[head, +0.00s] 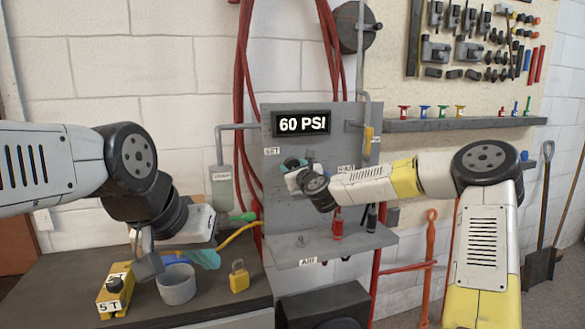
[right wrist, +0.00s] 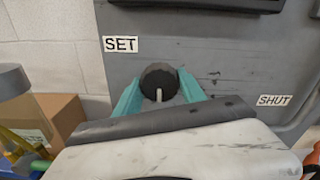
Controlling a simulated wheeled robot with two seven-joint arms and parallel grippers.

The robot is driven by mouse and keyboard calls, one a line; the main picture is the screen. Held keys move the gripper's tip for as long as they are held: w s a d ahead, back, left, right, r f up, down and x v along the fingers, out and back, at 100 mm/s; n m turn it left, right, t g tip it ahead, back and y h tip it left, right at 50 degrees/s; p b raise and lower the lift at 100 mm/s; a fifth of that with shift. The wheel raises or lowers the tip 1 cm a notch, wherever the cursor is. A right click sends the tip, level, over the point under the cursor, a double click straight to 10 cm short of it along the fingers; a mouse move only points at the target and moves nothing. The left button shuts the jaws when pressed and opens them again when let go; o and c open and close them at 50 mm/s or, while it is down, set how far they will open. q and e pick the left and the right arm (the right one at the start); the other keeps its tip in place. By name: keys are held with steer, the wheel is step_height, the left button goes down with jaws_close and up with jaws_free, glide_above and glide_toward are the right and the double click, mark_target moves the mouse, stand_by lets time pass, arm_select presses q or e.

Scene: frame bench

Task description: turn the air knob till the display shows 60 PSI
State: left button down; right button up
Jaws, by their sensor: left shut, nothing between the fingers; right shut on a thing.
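The display (head: 303,124) on the grey panel (head: 275,215) reads 60 PSI. In the right wrist view, a black air knob (right wrist: 158,80) with a pale pointer mark sits on the panel, below and right of the SET label (right wrist: 121,44). My right gripper (right wrist: 158,92) is shut on the knob, one teal finger on each side. In the head view, my right gripper (head: 291,164) reaches the panel below the display and hides the knob. My left gripper (head: 205,259) is shut and empty over the bench, beside a grey cup (head: 176,284).
The bench holds a yellow block with a black knob (head: 115,289) and a yellow padlock (head: 239,277). An AIR label (head: 308,261) is on the panel's lower shelf. Red hoses (head: 243,80) hang behind the panel. A SHUT label (right wrist: 274,100) is right of the knob.

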steer(key=shift+f, duration=0.1)
steer(key=o, duration=1.4)
steer(key=shift+c, duration=0.2)
steer(key=v, duration=0.8)
